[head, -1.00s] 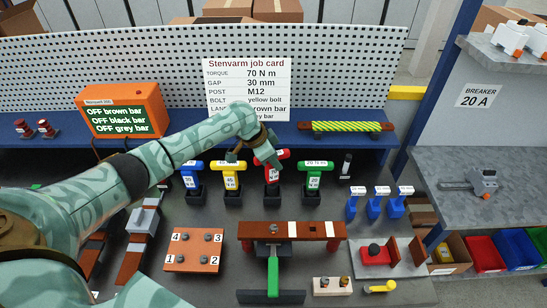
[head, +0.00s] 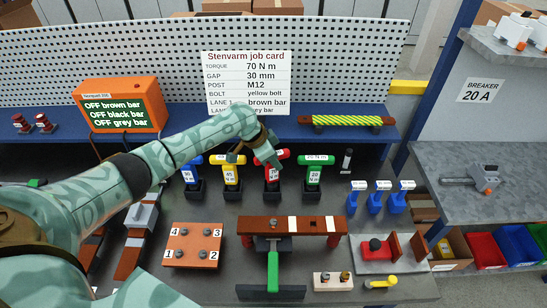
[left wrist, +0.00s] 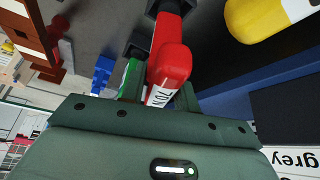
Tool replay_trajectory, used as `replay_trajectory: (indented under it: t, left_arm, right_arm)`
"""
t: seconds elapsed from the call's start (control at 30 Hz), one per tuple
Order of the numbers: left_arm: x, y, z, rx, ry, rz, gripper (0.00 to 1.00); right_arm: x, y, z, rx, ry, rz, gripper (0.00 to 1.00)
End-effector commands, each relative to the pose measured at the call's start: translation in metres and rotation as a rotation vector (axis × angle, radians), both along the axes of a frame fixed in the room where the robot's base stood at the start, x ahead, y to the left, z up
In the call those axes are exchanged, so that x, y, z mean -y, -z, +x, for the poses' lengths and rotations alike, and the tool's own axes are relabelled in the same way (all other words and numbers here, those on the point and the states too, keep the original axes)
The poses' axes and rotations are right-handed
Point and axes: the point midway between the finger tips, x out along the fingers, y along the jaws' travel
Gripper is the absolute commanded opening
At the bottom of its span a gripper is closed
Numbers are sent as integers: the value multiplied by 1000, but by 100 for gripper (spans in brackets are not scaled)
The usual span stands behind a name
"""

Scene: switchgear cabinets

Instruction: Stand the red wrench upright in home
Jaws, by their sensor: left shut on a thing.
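The red wrench (head: 272,173) is T-shaped, with a white label on its shaft, and stands upright at its black block home (head: 272,195) in the row of wrenches. Whether it is fully seated cannot be told. My left gripper (head: 264,153) is shut on its red top from above, hiding part of the top. In the left wrist view the red wrench (left wrist: 172,62) lies between the fingers of the gripper (left wrist: 160,92), with its dark lower end pointing away. My right gripper is not in view.
A yellow wrench (head: 230,174) and a blue wrench (head: 191,174) stand to the left, a green wrench (head: 313,172) to the right, all close by. A brown bar (head: 270,225) lies in front. The job card (head: 247,83) stands behind.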

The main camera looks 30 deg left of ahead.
Motion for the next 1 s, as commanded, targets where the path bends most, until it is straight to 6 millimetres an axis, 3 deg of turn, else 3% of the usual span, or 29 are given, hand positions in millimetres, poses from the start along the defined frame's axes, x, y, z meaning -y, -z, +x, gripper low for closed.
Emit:
replay_trajectory:
  t: [0.93, 0.97, 1.0]
  left_arm:
    - [0, 11, 1, 2, 0, -1, 0]
    - [0, 11, 1, 2, 0, -1, 36]
    - [0, 11, 1, 2, 0, -1, 47]
  right_arm:
    - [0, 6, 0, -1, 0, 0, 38]
    - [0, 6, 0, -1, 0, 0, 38]
    - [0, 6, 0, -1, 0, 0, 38]
